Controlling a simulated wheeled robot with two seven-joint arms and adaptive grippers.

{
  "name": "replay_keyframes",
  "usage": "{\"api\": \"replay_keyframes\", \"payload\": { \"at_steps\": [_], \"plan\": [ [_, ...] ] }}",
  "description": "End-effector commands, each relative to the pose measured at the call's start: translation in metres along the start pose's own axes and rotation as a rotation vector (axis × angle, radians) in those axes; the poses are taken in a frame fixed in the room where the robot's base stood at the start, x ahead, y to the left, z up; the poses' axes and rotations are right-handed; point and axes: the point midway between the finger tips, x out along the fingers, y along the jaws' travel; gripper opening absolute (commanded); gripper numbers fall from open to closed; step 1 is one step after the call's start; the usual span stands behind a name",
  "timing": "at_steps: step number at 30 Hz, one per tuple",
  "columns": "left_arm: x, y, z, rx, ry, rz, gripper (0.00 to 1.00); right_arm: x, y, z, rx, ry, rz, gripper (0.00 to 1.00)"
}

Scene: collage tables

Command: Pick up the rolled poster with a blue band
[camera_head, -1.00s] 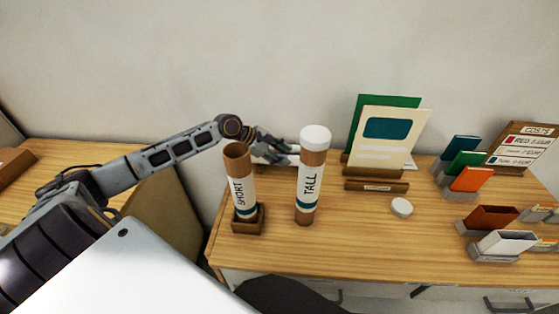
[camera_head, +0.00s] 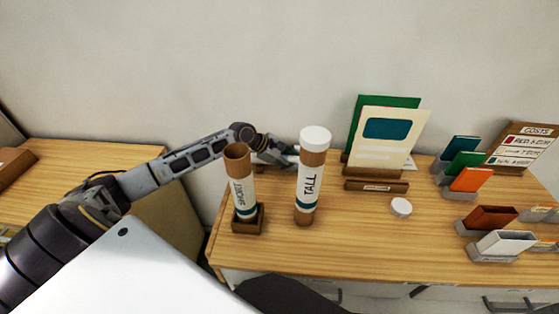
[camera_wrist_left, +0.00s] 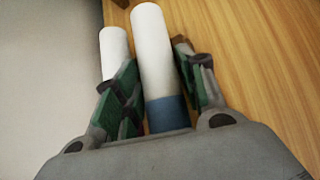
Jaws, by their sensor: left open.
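In the left wrist view, a white rolled poster with a blue band (camera_wrist_left: 167,113) lies on the wooden table between the two fingers of my left gripper (camera_wrist_left: 158,92). The fingers have green pads and stand apart, one on each side of the roll near its band. A second white roll (camera_wrist_left: 115,48) lies to the left, just outside the left finger. In the head view my left gripper (camera_head: 283,153) is low behind the SHORT and TALL tubes, partly hidden by the TALL tube. The banded poster cannot be made out clearly there. My right gripper is out of view.
The open SHORT tube (camera_head: 242,184) stands in a brown holder (camera_head: 248,222). The capped TALL tube (camera_head: 310,180) stands beside it. A white round lid (camera_head: 401,207), a card stand (camera_head: 377,186) and several coloured holders (camera_head: 470,180) are to the right. The table's front middle is clear.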

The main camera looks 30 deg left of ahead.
Motion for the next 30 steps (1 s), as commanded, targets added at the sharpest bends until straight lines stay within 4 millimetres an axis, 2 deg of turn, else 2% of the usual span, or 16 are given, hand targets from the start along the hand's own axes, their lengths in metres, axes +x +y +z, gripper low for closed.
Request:
{"api": "replay_keyframes", "payload": {
  "at_steps": [11,18,30],
  "plan": [
    [-0.0002,0.0000,-0.0003,0.000,0.001,0.000,0.41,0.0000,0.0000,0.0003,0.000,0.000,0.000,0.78],
    [-0.0002,-0.0001,-0.0003,0.000,0.001,0.000,0.12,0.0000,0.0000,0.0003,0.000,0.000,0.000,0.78],
    [-0.0038,0.0019,0.0031,0.001,0.001,0.000,0.11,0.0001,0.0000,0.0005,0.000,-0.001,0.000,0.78]
  ]
}}
